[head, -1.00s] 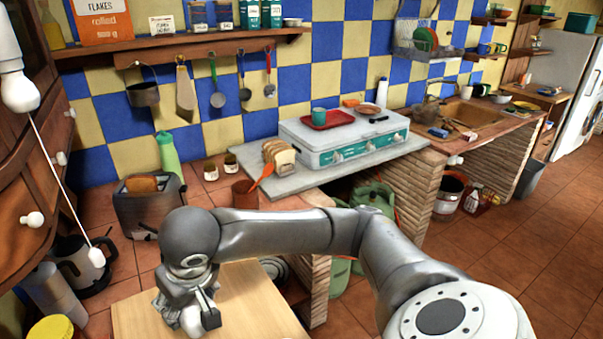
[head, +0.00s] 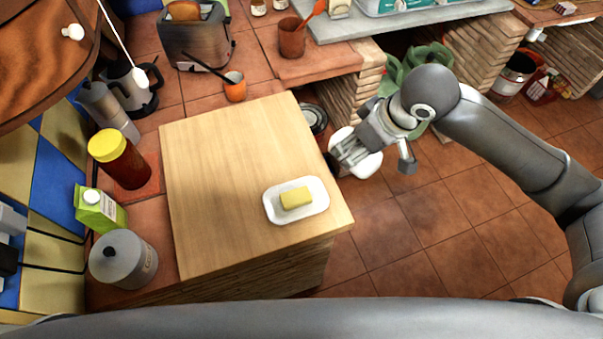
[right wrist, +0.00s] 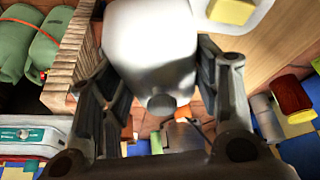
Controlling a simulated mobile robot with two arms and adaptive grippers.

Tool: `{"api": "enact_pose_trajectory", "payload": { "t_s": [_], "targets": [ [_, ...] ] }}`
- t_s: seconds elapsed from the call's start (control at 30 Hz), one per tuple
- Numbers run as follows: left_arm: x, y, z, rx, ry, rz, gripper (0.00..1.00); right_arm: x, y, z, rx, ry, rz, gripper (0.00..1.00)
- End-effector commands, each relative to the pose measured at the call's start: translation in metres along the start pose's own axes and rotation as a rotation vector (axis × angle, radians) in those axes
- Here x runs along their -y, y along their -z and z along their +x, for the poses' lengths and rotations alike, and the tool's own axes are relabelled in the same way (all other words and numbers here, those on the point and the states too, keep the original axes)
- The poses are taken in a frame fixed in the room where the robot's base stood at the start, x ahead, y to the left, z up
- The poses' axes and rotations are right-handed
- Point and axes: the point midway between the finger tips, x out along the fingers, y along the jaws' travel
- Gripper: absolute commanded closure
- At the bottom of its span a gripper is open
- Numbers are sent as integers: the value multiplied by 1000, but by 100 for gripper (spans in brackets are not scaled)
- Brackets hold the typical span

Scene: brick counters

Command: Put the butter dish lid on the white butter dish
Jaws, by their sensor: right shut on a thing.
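The white butter dish (head: 277,211) lies on the wooden board with a yellow block of butter (head: 297,198) on it. The dish also shows at the top right of the right wrist view (right wrist: 238,27). My right gripper (head: 372,158) is shut on the white butter dish lid (head: 368,167), beyond the board's right edge and apart from the dish. In the right wrist view the lid (right wrist: 150,50) sits between the fingers, its round knob (right wrist: 162,104) towards the palm. The fingers partly hide the lid in the head view. My left gripper is not in view.
The wooden board (head: 225,160) is clear around the dish. A yellow-lidded jar (head: 122,163), a green carton (head: 98,210) and a grey canister (head: 122,258) stand left of it. Open floor lies to the right.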

Motion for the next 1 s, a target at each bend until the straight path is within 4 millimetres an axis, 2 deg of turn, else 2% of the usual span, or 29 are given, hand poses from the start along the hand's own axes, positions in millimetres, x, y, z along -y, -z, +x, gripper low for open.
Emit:
{"api": "enact_pose_trajectory", "payload": {
  "t_s": [0.4, 0.6, 0.8, 1.0],
  "targets": [
    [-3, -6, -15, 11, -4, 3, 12, 76, 18, 54, -1, 305, -726, 74],
    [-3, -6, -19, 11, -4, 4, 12, 106, 22, 71, -1, 411, -990, 74],
    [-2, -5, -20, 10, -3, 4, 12, 118, 22, 79, 0, 454, -1101, 74],
    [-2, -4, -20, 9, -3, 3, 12, 119, 21, 80, 0, 457, -1110, 74]
  ]
}}
